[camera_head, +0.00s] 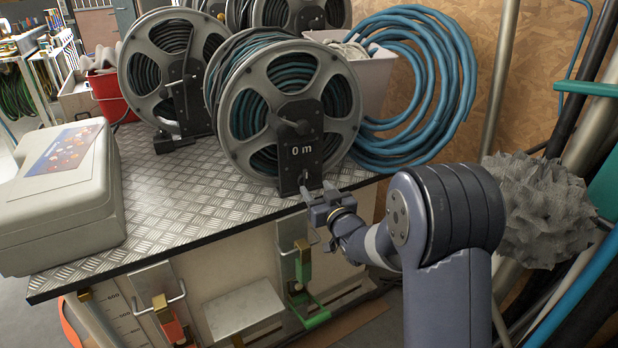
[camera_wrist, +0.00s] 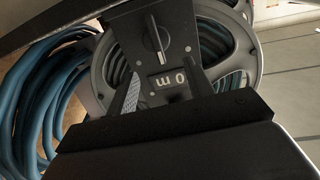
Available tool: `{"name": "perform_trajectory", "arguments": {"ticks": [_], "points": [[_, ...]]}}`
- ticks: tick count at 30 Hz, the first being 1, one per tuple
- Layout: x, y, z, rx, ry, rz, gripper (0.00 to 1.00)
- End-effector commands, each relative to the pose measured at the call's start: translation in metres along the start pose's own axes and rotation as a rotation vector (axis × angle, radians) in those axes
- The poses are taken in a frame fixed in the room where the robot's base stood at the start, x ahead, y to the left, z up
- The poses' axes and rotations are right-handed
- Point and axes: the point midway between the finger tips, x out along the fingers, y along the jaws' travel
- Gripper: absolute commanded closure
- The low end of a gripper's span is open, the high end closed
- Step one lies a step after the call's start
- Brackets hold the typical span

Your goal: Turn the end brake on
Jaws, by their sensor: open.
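The nearest hose reel (camera_head: 283,108) stands at the front edge of the bench, with blue hose wound in it. Its dark centre post carries a "0 m" label (camera_head: 302,151). In the wrist view the label appears upside down (camera_wrist: 170,80), with a small knob (camera_wrist: 156,38) bearing a pale upright bar on the same dark panel. My gripper (camera_head: 312,193) is open at the foot of this post. In the head view the gripper partly hides the knob area.
Another reel (camera_head: 172,72) stands to the left, with more behind. A grey case (camera_head: 62,190) sits on the left of the metal bench (camera_head: 190,215). Loose blue hose (camera_head: 425,85) hangs behind on the right. Clamps and a green handle (camera_head: 306,310) hang below the bench edge.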

Motion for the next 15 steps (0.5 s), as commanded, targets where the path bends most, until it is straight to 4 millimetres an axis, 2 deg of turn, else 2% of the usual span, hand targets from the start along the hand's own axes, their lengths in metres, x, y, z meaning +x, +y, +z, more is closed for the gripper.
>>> {"name": "perform_trajectory", "arguments": {"ticks": [6,15], "points": [[0.038,0.0,0.001,-0.001,0.0,0.0,0.5],[0.065,0.0,0.0,0.0,-0.001,0.001,0.5]]}}
